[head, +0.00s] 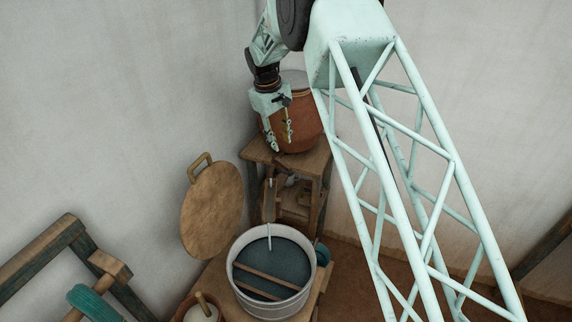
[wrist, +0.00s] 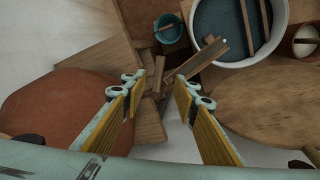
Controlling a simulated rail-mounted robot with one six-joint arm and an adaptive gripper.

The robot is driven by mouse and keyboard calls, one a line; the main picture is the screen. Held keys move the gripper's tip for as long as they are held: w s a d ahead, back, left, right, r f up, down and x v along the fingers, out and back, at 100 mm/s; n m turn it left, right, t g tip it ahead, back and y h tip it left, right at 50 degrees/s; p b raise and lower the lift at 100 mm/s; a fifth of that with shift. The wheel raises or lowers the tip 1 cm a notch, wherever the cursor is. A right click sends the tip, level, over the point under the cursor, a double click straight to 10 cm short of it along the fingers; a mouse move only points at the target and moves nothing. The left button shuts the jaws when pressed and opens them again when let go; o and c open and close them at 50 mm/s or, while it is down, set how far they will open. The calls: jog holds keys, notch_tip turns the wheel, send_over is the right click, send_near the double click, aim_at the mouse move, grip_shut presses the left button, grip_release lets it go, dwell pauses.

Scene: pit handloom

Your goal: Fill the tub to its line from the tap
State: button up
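The tub (head: 303,300) is a round pale grey vessel with dark blue-grey liquid and two wooden slats across its inside; it also shows in the wrist view (wrist: 284,22). I cannot make out its line. A wooden spout (head: 269,205) slopes from the stand towards the tub, and a thin white streak (head: 269,238), possibly water, drops from its end. I cannot make out the tap's handle. My gripper (head: 280,144) is beside the brown clay jar (head: 309,118), above the stand. In the wrist view my gripper (wrist: 160,80) is open, with nothing between its yellow-padded fingers.
The wooden stand (head: 318,165) holds the jar. A round wooden lid or paddle (head: 212,210) leans at the left wall. A teal bucket (wrist: 176,33) is beside the tub. A small pot with pale contents (wrist: 304,48) stands on its other side.

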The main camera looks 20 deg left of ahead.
aim_at(286, 165)
jog(key=shift+w+d+f+p, duration=0.2)
jog(key=shift+w+f+p, duration=0.15)
jog(key=shift+f, duration=1.85)
jog(key=shift+w+d+f+p, duration=0.3)
jog(key=shift+w+f, duration=0.1)
jog(key=shift+f, duration=1.75)
jog(key=shift+w+d+f+p, duration=0.15)
jog(key=shift+w+f+p, duration=0.2)
jog(key=shift+f, duration=1.85)
grip_shut()
